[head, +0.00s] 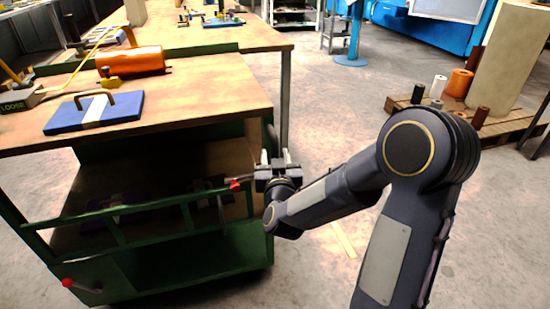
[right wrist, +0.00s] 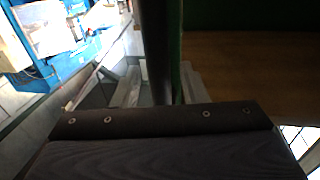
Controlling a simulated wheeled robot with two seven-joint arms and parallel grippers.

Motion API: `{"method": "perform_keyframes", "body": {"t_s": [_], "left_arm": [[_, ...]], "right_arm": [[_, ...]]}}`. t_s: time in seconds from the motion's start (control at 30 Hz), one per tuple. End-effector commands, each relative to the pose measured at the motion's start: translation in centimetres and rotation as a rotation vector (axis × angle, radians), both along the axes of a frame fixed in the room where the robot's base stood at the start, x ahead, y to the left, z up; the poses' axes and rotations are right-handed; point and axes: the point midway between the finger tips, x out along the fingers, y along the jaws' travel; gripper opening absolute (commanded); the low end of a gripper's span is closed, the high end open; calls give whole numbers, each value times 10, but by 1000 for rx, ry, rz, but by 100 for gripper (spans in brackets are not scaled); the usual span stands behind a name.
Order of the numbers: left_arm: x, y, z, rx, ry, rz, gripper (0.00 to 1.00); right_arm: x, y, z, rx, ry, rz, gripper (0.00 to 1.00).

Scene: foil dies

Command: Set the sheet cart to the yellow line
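The sheet cart (head: 185,225) is green-framed with a wooden top and a lower wooden shelf, and fills the left of the head view. A short yellow line (head: 343,240) lies on the floor to its right, partly hidden by my right arm. My right gripper (head: 272,168) is at the cart's right end. In the right wrist view a dark upright bar (right wrist: 158,45) stands between its fingers (right wrist: 160,88), with a green edge beside it. I cannot tell whether the fingers press on the bar. My left gripper is not in view.
An orange roll (head: 133,62) and a blue plate with a handle (head: 95,112) lie on the cart's top. A second wooden-topped bench (head: 190,38) stands behind. A pallet (head: 500,125) with rolls stands at the right. The floor between is clear.

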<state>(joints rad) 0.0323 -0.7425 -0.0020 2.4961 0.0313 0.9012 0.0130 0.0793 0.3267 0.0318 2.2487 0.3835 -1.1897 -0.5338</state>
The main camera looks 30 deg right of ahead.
Motion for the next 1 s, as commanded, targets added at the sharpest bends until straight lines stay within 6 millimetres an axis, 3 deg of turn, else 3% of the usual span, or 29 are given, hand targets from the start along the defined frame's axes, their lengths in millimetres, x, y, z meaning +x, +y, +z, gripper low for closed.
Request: {"method": "perform_keyframes", "body": {"t_s": [0.3,0.6,1.0], "left_arm": [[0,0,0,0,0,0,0],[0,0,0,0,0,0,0],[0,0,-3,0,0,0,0]], "right_arm": [[3,-2,0,0,0,0,39],[3,-2,0,0,0,0,0],[3,-8,-1,0,-1,-3,0]]}}
